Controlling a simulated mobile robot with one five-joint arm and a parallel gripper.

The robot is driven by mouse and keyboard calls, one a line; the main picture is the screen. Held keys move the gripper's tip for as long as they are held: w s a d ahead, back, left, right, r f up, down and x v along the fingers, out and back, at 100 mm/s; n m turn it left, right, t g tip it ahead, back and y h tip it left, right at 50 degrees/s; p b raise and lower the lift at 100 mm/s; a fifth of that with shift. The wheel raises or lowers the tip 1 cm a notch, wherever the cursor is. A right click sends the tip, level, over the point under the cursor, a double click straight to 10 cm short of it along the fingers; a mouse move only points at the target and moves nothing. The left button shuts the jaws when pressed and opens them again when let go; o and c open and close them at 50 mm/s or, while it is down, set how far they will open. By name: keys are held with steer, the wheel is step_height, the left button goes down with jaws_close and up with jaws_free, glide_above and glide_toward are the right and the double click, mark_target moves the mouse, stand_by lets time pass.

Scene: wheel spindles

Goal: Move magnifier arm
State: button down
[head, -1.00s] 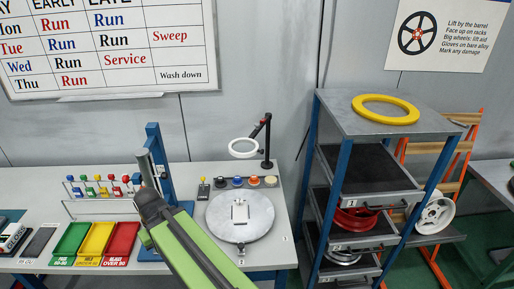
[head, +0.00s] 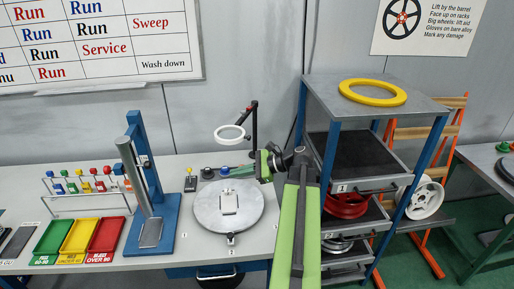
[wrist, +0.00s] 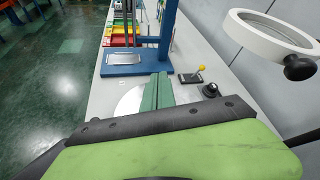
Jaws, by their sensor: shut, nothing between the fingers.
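The magnifier is a white ring (head: 230,143) on a black jointed arm (head: 254,122) that rises from the back of the bench, above and behind the round grey turntable (head: 212,207). In the wrist view the ring (wrist: 256,36) is at the upper right, with a black knob (wrist: 299,68) on its rim. My gripper (head: 228,170) has dark green fingers reaching left over the back of the turntable, below the ring. In the wrist view my gripper (wrist: 160,78) is shut and empty, apart from the ring. The base of the magnifier's post is hidden behind my arm.
A blue stand (head: 150,190) is left of the turntable, with green, yellow and red trays (head: 104,234) beyond it. A blue shelf rack (head: 318,100) with a yellow ring (head: 372,97) on top stands close to the right of my arm. A small yellow-knobbed box (wrist: 191,77) sits near my fingers.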

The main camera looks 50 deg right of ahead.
steer(key=s+d+r+m+t+h+b, duration=0.1)
steer(key=s+d+r+m+t, duration=0.25)
steer(key=s+d, duration=0.3)
steer(key=s+d+r+m+t+h, duration=0.2)
steer(key=s+d+r+m+t, duration=0.15)
steer(key=s+d+m, duration=0.35)
steer(key=n, duration=0.3)
glide_toward(241, 140)
steer(key=shift+g, duration=0.4)
steer(key=w, duration=0.4)
steer(key=shift+w+a+r, duration=0.1)
steer(key=shift+w+r, duration=0.1)
steer(key=shift+r, duration=0.2)
steer(key=shift+w+a, duration=0.1)
steer(key=shift+w+a+y, duration=0.3)
steer(key=shift+w+a, duration=0.4)
steer(key=shift+w, duration=0.1)
steer(key=shift+d+m, duration=0.1)
steer(key=shift+m, duration=0.15)
steer(key=shift+s, duration=0.1)
